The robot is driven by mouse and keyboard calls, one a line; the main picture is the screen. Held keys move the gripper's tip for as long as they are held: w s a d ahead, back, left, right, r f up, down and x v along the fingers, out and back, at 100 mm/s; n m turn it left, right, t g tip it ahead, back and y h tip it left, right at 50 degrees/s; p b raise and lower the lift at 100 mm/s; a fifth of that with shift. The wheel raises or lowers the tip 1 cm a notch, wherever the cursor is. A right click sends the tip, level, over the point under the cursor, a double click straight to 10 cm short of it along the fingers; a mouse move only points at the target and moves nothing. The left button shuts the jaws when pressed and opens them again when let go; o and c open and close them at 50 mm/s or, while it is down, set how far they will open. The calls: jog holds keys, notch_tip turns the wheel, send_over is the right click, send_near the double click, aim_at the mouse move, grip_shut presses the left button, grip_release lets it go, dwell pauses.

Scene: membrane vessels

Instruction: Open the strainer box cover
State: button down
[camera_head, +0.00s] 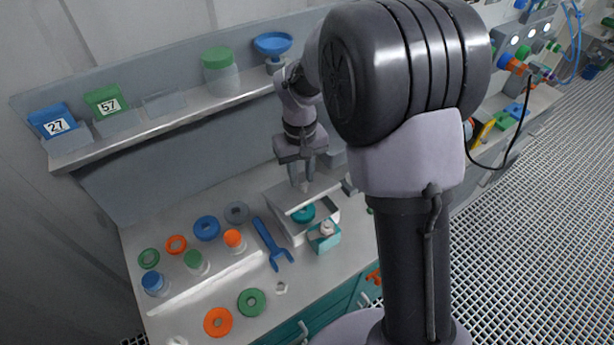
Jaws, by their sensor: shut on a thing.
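The strainer box (291,232) is a light grey open-fronted box on the bench, with a teal round part (303,214) visible inside. Its pale cover (314,199) lies above and behind the opening, its bright edge slanting up to the right. My gripper (302,184) points down at the cover from above. It is shut on the cover, though the exact grip is small and partly hidden by the fingers.
A blue wrench (271,244) lies to the left. Several coloured rings and capped jars, including an orange-capped jar (235,241), stand further left. A shelf (170,122) with bins is behind.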

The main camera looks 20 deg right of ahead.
jog(key=w+p, duration=0.1)
jog(key=w+a+r+p, duration=0.1)
jog(key=w, duration=0.1)
jog(key=w+r+p, duration=0.1)
jog(key=p, duration=0.1)
jog(key=shift+w+a, duration=0.3)
jog(key=c, duration=1.9)
grip_release()
jog(key=shift+w+a+f, duration=0.1)
jog(key=shift+w+f, duration=0.1)
jog(key=shift+c, duration=0.2)
jog(key=o, duration=0.3)
jog(key=shift+a, duration=0.15)
jog(key=o, duration=0.4)
jog(key=shift+s, duration=0.15)
jog(key=shift+o, duration=0.4)
notch_tip(320, 180, up, 17)
jog(key=p, duration=0.4)
jog(key=shift+r+p, duration=0.2)
jog(key=shift+p, duration=0.1)
jog(key=shift+c, duration=0.5)
